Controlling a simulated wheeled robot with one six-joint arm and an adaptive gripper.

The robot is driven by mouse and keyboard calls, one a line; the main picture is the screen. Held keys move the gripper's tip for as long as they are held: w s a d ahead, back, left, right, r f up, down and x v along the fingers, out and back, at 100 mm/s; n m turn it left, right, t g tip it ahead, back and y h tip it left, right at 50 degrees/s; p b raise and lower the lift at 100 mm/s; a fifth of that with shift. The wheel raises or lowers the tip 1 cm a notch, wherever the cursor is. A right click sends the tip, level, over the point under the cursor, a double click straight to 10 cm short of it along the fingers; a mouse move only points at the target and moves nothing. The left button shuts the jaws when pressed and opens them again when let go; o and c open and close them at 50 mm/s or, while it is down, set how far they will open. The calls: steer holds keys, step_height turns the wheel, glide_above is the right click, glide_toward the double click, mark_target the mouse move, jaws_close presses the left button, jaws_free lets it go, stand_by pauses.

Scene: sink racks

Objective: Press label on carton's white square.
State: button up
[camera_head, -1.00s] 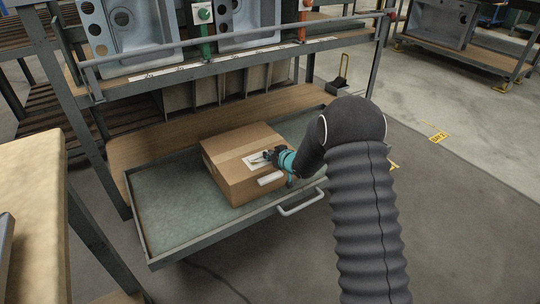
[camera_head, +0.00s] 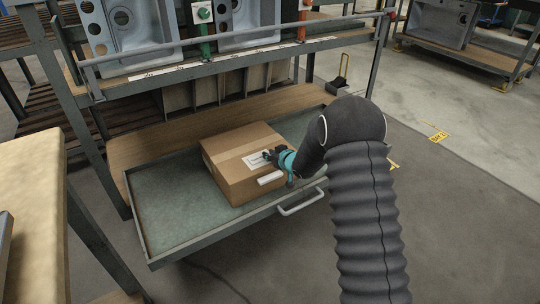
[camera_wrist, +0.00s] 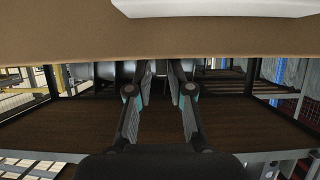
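The brown carton (camera_head: 222,160) sits closed in the open drawer. A white patch with dark print (camera_head: 254,162) lies on its top face; I cannot tell whether this is the bare square or the label on it. A second white patch (camera_head: 270,178) is on the front face. My gripper (camera_head: 266,155) is just above the top patch, its dark fingertips covering the patch's right part. In the wrist view, my gripper (camera_wrist: 161,72) has its fingers apart with nothing seen between them. The carton (camera_wrist: 60,38) and a white patch (camera_wrist: 220,8) fill the top there.
The drawer (camera_head: 165,215) has free room left of the carton, and a handle (camera_head: 300,203) at its front. A rack rail (camera_head: 240,62) and grey sinks (camera_head: 135,30) stand above and behind. A pale bench top (camera_head: 35,200) is at the left.

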steer(key=shift+o, duration=0.4)
steer(key=shift+s+f, duration=0.15)
steer(key=shift+f, duration=0.1)
